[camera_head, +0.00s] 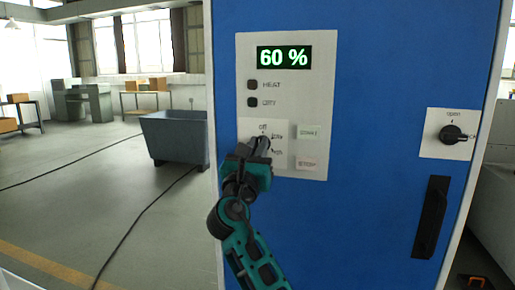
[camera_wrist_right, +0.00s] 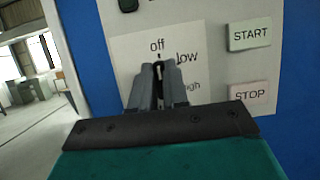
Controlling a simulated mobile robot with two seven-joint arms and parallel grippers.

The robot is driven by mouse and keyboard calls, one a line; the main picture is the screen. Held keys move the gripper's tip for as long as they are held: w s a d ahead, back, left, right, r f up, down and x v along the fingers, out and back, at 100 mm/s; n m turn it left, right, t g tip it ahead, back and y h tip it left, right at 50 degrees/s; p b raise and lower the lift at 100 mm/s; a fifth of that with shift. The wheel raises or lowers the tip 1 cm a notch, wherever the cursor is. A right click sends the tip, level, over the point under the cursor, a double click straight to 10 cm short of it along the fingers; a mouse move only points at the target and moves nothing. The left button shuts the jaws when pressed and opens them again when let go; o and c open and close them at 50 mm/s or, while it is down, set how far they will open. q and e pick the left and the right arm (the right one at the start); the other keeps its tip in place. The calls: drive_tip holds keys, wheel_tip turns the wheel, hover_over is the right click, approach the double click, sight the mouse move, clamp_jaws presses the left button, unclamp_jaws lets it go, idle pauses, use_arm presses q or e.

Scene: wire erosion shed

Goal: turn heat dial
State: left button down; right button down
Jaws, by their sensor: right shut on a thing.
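The heat dial (camera_wrist_right: 158,84) is a dark knob on a pale plate marked off, low and high. In the wrist view it shows as a narrow dark strip between the fingers, its upper end just under the word off. My right gripper (camera_head: 260,144) is at the dial, and its grey fingers (camera_wrist_right: 158,90) are closed on it from both sides. Most of the dial is hidden by the fingers, which also partly cover the word high. The green display (camera_head: 284,57) reads 60 %. My left gripper is not in view.
The control panel (camera_head: 315,105) is on a blue cabinet (camera_head: 380,100). START (camera_head: 310,132) and STOP (camera_head: 308,163) buttons sit right of the dial. A black open knob (camera_head: 451,135) and a handle (camera_head: 431,218) are further right. A grey bin (camera_head: 175,138) stands on the floor left.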

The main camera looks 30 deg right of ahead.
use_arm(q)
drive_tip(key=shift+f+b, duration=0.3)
use_arm(e)
drive_tip(key=shift+f+m, duration=0.1)
drive_tip(key=shift+m, duration=0.6)
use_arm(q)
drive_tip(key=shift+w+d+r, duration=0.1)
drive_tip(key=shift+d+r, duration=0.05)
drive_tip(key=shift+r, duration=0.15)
use_arm(e)
drive_tip(key=m+g, duration=0.3)
drive_tip(key=m, duration=0.5)
drive_tip(key=m+g+y, duration=0.1)
drive_tip(key=m+g, duration=0.2)
drive_tip(key=m, duration=0.6)
drive_tip(key=m+g+y, duration=0.1)
drive_tip(key=m+g, duration=0.1)
drive_tip(key=m, duration=0.7)
drive_tip(key=shift+s+g, duration=0.1)
drive_tip(key=shift+g, duration=0.3)
drive_tip(key=shift+f+y, duration=0.1)
drive_tip(key=shift+y, duration=0.2)
drive_tip(key=c, duration=1.1)
unclamp_jaws()
